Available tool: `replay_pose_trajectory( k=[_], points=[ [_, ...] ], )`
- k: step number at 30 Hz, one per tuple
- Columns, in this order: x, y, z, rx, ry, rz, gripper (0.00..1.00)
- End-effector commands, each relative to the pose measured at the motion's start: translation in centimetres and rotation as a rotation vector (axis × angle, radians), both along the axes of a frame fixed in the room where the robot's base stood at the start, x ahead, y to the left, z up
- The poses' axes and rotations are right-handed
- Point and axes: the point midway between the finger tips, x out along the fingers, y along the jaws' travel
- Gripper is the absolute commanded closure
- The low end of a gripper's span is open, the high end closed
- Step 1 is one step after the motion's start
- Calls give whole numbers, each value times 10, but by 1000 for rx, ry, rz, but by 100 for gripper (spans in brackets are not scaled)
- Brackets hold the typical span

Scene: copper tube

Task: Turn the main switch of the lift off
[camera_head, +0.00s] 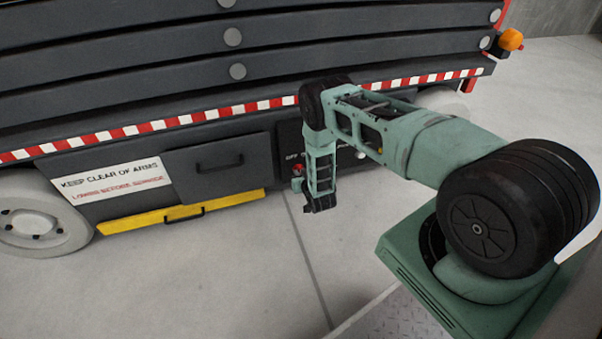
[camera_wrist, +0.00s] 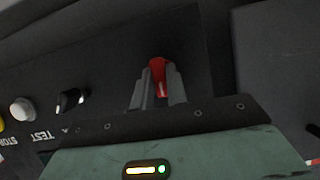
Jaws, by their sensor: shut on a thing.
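The lift (camera_head: 220,120) is a dark grey machine with a red and white striped edge. Its dark control panel (camera_head: 289,140) carries a partly hidden label that begins with "OFF". The red main switch (camera_wrist: 158,65) sits between the two grey fingers of my gripper (camera_wrist: 159,88) in the wrist view. The fingers are shut on its sides. In the head view a small bit of red switch (camera_head: 298,169) shows left of my wrist. My wrist hides most of the panel there, and the fingers are hard to make out. The switch's exact turn angle is unclear.
In the wrist view, a white button (camera_wrist: 22,110) and a black knob (camera_wrist: 71,101) sit left of the switch, with "STOP" and "TEST" lettering upside down. A grey drawer (camera_head: 218,155) and a yellow bar (camera_head: 180,212) lie left. The concrete floor (camera_head: 240,280) in front is clear.

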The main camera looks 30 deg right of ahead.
Motion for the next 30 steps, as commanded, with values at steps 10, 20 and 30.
replay_pose_trajectory(
  k=[10, 20, 30],
  points=[
    [-1, 0, -1, -56, 18, -1, 100],
    [-1, 0, -1, -58, 19, -1, 100],
    [0, 0, 0, -56, 17, -1, 64]
  ],
)
